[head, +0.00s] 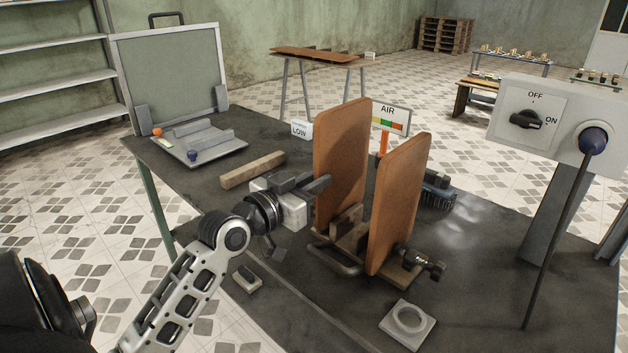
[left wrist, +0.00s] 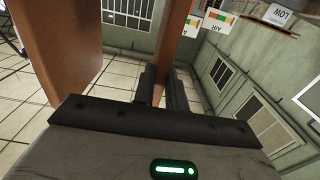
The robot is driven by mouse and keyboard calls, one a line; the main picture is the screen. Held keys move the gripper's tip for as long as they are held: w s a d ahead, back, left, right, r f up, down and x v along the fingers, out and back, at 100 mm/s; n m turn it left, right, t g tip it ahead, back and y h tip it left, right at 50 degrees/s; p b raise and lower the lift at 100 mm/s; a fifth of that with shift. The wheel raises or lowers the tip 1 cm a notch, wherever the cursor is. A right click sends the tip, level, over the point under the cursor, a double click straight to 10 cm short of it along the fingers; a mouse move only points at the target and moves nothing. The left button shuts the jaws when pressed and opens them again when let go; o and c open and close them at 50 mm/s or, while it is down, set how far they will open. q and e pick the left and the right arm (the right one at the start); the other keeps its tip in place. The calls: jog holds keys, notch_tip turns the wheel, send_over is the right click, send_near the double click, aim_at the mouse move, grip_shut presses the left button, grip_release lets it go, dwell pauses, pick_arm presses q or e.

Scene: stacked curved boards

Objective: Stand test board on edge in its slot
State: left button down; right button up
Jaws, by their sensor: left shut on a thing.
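Two tall brown boards stand upright, roughly parallel, at a wooden slotted rack (head: 350,236) on the dark table. The left board (head: 340,150) is between the fingers of my left gripper (head: 318,186), which is shut on it at its left edge. The left wrist view shows this board (left wrist: 176,35) edge-on between the fingers (left wrist: 163,92). The right board (head: 397,205) stands apart from it, nearer the front, and shows large in the left wrist view (left wrist: 62,50). The left board's lower end is partly hidden by the rack blocks, so its seating is unclear. My right gripper is out of view.
A wooden bar (head: 252,170) lies left of the rack, and a grey tray (head: 205,150) lies farther back. A screw clamp (head: 425,264) and a white ring block (head: 408,323) are at the front right. A switch box (head: 552,117) rises at right, with a dark rod before it.

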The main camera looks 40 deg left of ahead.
pick_arm(q)
jog(key=shift+f+b, duration=1.2)
jog(key=shift+f, duration=0.35)
jog(key=c, duration=1.7)
grip_release()
jog(key=shift+s, duration=0.1)
jog(key=shift+s+a, duration=0.15)
jog(key=shift+s, duration=2)
jog(key=o, duration=0.6)
